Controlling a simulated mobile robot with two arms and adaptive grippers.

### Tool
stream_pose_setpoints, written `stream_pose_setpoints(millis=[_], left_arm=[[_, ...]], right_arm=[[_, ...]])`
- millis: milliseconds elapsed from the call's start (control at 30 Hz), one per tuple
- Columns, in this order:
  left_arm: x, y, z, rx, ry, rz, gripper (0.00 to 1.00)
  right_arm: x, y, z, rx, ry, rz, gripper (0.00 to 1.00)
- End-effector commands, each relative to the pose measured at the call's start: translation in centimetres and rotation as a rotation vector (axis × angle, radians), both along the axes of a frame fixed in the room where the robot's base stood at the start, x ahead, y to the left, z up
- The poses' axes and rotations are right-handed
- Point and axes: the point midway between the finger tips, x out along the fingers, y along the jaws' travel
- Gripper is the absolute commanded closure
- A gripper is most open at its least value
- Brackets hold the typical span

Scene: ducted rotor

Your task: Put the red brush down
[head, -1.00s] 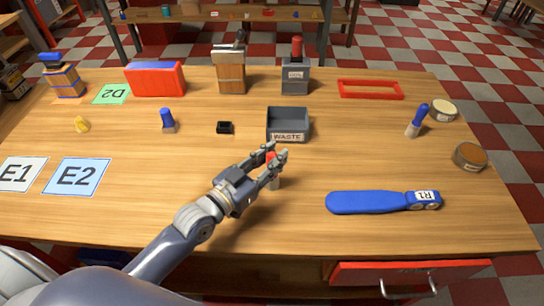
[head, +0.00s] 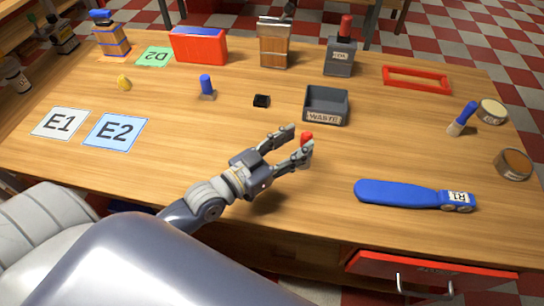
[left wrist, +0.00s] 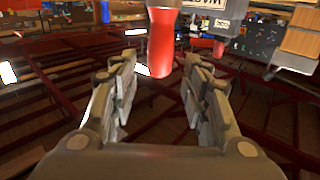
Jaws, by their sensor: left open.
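The red brush (head: 306,137) stands on the wooden table (head: 225,130) in front of the waste bin, its red handle end showing above a finger. Its lower part is hidden by my gripper in the head view. My left gripper (head: 298,143) is open, low over the table, its fingers on either side of the brush's line. In the left wrist view, which looks upside down, the red handle (left wrist: 161,45) is centred at the far end of the open fingers (left wrist: 155,75), with gaps on both sides. My right gripper is not in view.
The grey waste bin (head: 326,119) stands just behind the brush. A blue tool marked R1 (head: 400,194) lies to the right. A blue brush (head: 463,119) and round tins (head: 514,164) are at the far right. E1 and E2 cards (head: 115,131) lie left. Table around the gripper is clear.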

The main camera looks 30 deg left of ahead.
Motion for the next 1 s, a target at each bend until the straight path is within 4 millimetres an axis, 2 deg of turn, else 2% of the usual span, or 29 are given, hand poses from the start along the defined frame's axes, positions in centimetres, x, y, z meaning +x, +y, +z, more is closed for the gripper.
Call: stream_pose_setpoints(millis=[33, 200, 433, 600, 1000], left_arm=[[-1.0, 0.4, -0.3, 0.003, 0.005, -0.002, 0.57], [-3.7, 1.6, -0.3, 0.002, 0.005, -0.001, 0.57], [-6.2, 2.8, -0.1, 0.003, 0.003, -0.001, 0.57], [-7.0, 3.1, 0.0, 0.0, 0.001, -0.001, 0.57], [-7.1, 3.2, 0.1, 0.0, 0.0, -0.001, 0.57]], right_arm=[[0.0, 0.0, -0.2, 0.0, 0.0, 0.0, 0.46], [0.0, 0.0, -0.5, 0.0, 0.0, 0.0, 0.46], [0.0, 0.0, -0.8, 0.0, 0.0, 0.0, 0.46], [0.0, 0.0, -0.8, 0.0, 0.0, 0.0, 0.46], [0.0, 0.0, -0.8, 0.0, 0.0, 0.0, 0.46]])
